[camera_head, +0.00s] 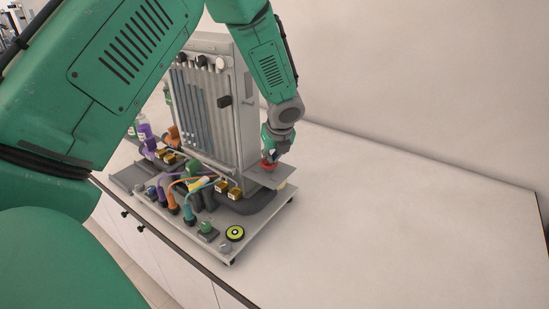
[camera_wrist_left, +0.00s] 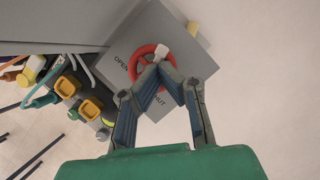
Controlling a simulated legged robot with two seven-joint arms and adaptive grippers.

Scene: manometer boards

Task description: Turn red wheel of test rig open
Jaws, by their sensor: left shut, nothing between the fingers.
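The test rig (camera_head: 205,110) stands on the bench, a tall grey board with tubes on a base plate. Its red wheel (camera_head: 268,167) sits low on the rig's right side. In the left wrist view the red wheel (camera_wrist_left: 134,66) lies on a grey plate (camera_wrist_left: 196,61) lettered "OPEN" on the left and "HUT" below, its first letter hidden. A white pointer or knob (camera_wrist_left: 161,51) shows at the wheel's upper right. My left gripper (camera_head: 268,152) is right above the wheel.
Coloured hoses and yellow-capped fittings (camera_head: 222,187) crowd the rig's front base. A yellow-black round dial (camera_head: 235,233) sits at the base's front corner. The white bench top (camera_head: 400,220) to the right is clear, with a wall behind it.

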